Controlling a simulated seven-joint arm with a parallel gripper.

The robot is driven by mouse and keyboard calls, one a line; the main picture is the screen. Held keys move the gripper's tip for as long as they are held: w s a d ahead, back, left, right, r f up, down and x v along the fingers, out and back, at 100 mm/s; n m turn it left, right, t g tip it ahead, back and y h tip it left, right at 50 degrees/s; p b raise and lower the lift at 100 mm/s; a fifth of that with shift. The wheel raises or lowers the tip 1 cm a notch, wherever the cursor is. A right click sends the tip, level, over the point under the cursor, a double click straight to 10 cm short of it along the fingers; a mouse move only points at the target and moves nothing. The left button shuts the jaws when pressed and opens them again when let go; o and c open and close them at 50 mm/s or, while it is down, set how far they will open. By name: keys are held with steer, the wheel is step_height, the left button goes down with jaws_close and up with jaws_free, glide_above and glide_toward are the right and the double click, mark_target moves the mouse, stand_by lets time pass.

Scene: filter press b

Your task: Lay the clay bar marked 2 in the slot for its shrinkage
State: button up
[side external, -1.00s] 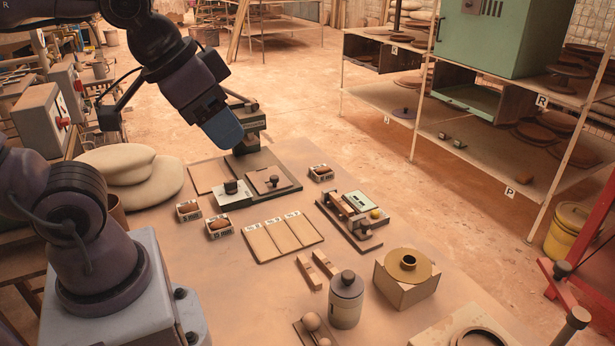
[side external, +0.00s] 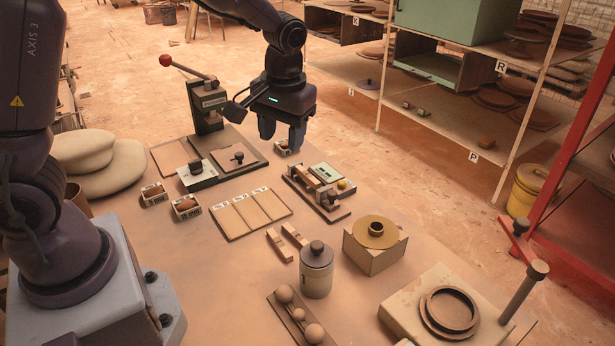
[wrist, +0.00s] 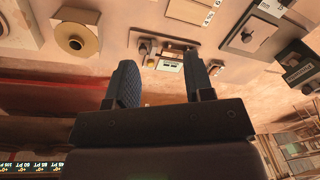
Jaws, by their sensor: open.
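My gripper (side external: 282,132) is open and empty, pointing down above the far side of the bench; its two fingers also show in the wrist view (wrist: 160,60). A flat board with three labelled slots (side external: 250,213) lies mid-bench; its labels are too small to read. Two small bars, one left (side external: 279,245) and one right (side external: 294,236), lie in front of it. A gauge-like fixture (side external: 330,208) with a pale green plate stands right of the board, with a reddish-brown bar (side external: 304,180) along it. I cannot read a 2 on any bar.
A lever press (side external: 207,107) stands at the back left. Small boxes (side external: 186,209) of clay flank the board, one partly below my gripper. Bare bench lies left of the jar.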

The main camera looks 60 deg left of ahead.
steer(key=w+a+f+n+g+y, duration=0.1)
steer(key=w+a+f+n, duration=0.15)
steer(key=w+f, duration=0.2)
steer(key=w+a+f+n+y, duration=0.1)
steer(key=w+a+f+n, duration=0.1)
steer(key=w+f+n, duration=0.25)
steer(key=n+t+y, duration=0.1)
steer(key=n, duration=0.4)
glide_toward(309, 175)
steer(key=x, duration=0.3)
steer(key=shift+s+d+f, duration=0.1)
steer(key=shift+d+f, duration=0.15)
steer(key=shift+f, duration=0.25)
steer(key=x, duration=0.5)
steer(key=shift+a, duration=0.3)
steer(key=shift+r, duration=0.1)
steer(key=shift+c, duration=0.2)
jaws_close()
